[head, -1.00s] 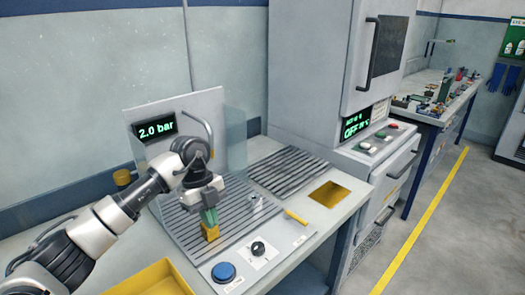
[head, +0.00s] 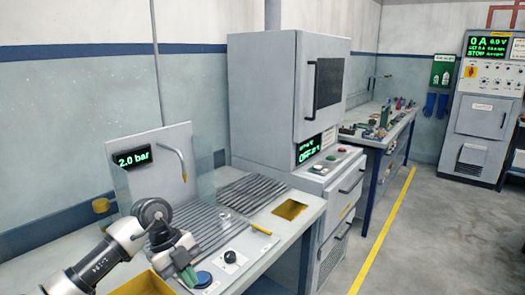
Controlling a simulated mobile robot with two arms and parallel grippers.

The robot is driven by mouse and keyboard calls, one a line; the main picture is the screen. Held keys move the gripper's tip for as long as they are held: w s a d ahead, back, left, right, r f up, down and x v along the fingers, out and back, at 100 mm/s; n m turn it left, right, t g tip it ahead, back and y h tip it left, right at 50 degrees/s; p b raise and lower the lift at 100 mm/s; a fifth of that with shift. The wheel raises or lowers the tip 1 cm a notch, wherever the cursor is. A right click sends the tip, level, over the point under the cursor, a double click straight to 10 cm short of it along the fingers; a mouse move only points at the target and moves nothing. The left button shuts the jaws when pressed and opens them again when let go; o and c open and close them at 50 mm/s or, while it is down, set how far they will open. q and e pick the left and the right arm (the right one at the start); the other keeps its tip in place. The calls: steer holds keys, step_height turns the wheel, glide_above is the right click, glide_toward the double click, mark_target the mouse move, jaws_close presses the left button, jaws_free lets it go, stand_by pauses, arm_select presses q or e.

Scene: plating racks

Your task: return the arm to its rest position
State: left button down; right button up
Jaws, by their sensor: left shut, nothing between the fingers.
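My left arm (head: 110,255) comes in from the lower left. My right gripper is not in view.
The ridged plate (head: 205,232) lies right behind the arm, with a 2.0 bar display (head: 134,158) on the panel behind. A yellow tray (head: 140,287) sits at the front. A tall grey cabinet (head: 265,100) stands to the right. The floor right of the yellow line (head: 385,225) is clear.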

arm_select(q)
steer(key=s+d+r+n+t+h, duration=0.1)
steer(key=s+d+r+t+h, duration=0.15)
steer(key=d+h, duration=0.45)
steer(key=s+d+r+t+h, duration=0.2)
steer(key=d+r+t+h, duration=0.15)
steer(key=d+h, duration=0.45)
steer(key=a+n+t+y, duration=0.8)
steer(key=n+t, duration=0.6)
steer(key=t, duration=0.1)
steer(key=s+a+f+n+g+y, duration=0.3)
steer(key=s+a+f+n+y, duration=0.1)
steer(key=a+f+n+y, duration=0.65)
steer(key=s+a+f+g+y, duration=0.1)
steer(key=s+f+g, duration=0.5)
steer(key=s, duration=0.5)
steer(key=s+f+g, duration=0.6)
steer(key=s+g, duration=0.1)
steer(key=s, duration=0.4)
step_height(320, 180, down, 27)
steer(key=g, duration=0.1)
steer(key=s+a+f+m+g, duration=0.1)
steer(key=s+a+f, duration=0.2)
steer(key=s+f, duration=1.2)
steer(key=shift+s, duration=0.75)
